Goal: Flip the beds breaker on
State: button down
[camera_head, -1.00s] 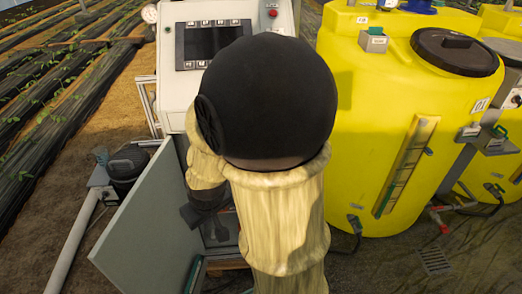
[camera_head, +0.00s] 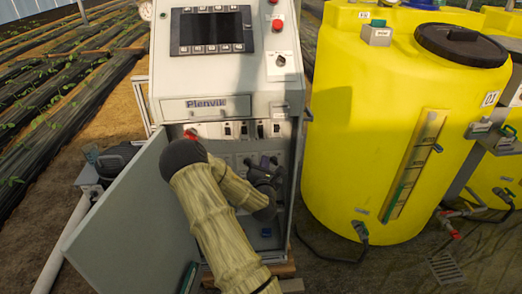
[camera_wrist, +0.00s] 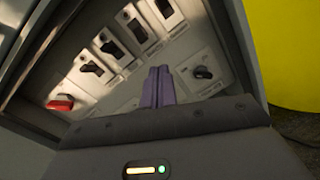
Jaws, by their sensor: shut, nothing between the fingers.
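A row of breakers sits along the top inside the open cabinet. Several black toggles show in the wrist view, one of them a black breaker (camera_wrist: 92,68) and another a black breaker (camera_wrist: 137,29). The row also shows in the head view (camera_head: 227,130). The labels are too small to read, so I cannot tell which is the beds breaker. My gripper (camera_wrist: 158,86) is shut and empty, its fingers pointing at the panel below the row. In the head view my gripper (camera_head: 268,163) is at the cabinet opening, apart from the toggles as far as I can see.
A red switch (camera_wrist: 61,103) sits at the row's left end, and a black rotary knob (camera_wrist: 203,73) right of my fingers. The open cabinet door (camera_head: 125,220) stands left of my arm. A yellow tank (camera_head: 390,150) stands close on the right. A screen (camera_head: 211,30) is above.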

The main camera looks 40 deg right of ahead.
aim_at(260, 129)
jog(key=n+t, duration=0.1)
jog(key=n, duration=0.1)
jog(key=n+t, duration=0.1)
jog(key=n, duration=0.1)
jog(key=n+t+y, duration=0.1)
jog(key=n, duration=0.1)
jog(key=shift+w+f+b, duration=0.2)
jog(key=shift+f+b, duration=0.05)
jog(key=shift+b, duration=0.15)
jog(key=shift+d, duration=0.1)
jog(key=p+x, duration=0.1)
jog(key=x, duration=0.9)
